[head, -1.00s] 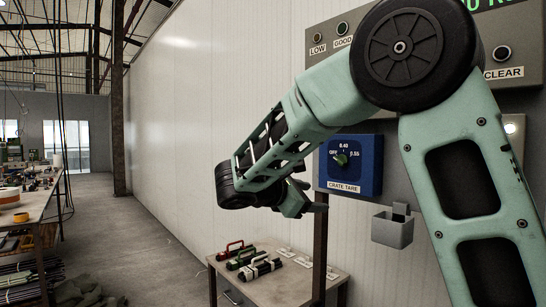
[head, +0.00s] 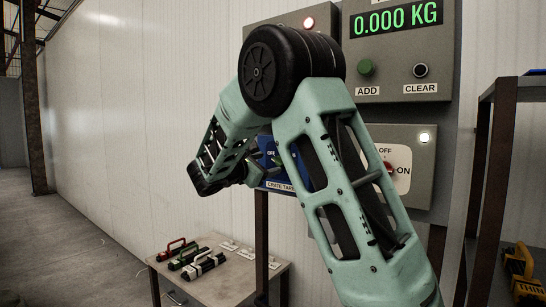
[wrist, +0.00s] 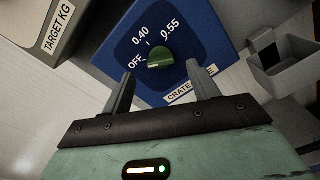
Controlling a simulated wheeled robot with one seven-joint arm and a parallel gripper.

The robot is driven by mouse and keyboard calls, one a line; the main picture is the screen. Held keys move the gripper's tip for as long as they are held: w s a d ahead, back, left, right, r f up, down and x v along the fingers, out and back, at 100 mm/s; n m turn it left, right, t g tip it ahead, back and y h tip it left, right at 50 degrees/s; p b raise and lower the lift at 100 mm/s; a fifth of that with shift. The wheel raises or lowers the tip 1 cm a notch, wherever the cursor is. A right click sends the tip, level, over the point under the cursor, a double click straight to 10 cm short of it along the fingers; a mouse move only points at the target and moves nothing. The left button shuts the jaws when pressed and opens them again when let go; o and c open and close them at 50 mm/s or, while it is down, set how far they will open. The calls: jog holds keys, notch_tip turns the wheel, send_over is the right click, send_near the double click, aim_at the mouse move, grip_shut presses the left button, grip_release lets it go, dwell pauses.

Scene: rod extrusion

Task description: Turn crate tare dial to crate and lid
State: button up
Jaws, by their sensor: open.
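The crate tare dial is a green knob (wrist: 161,58) on a blue box (wrist: 215,32), marked OFF, 0.40 and 0.55. In the wrist view the knob sits between the 0.40 mark and the box's lower label; I cannot tell exactly which mark it points to. My gripper (wrist: 160,82) is open, with one finger on each side of the space below the knob. It appears apart from the knob and holds nothing. In the head view my gripper (head: 246,172) is at the left of the blue box (head: 275,184), which my arm mostly hides.
A grey panel reads 0.000 KG (head: 396,20), with green ADD (head: 366,67) and black CLEAR (head: 420,70) buttons. Below is an OFF/ON switch (head: 390,168). A grey holder (wrist: 283,65) is right of the dial box. A small table (head: 220,278) with tool-like items stands below.

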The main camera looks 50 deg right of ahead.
aim_at(276, 162)
jog(key=shift+w+d+p, duration=0.15)
jog(key=shift+d+p, duration=0.4)
jog(key=shift+d, duration=1.55)
jog(key=shift+c, duration=0.3)
jog(key=c, duration=0.9)
jog(key=shift+f, duration=0.1)
jog(key=shift+c, duration=0.2)
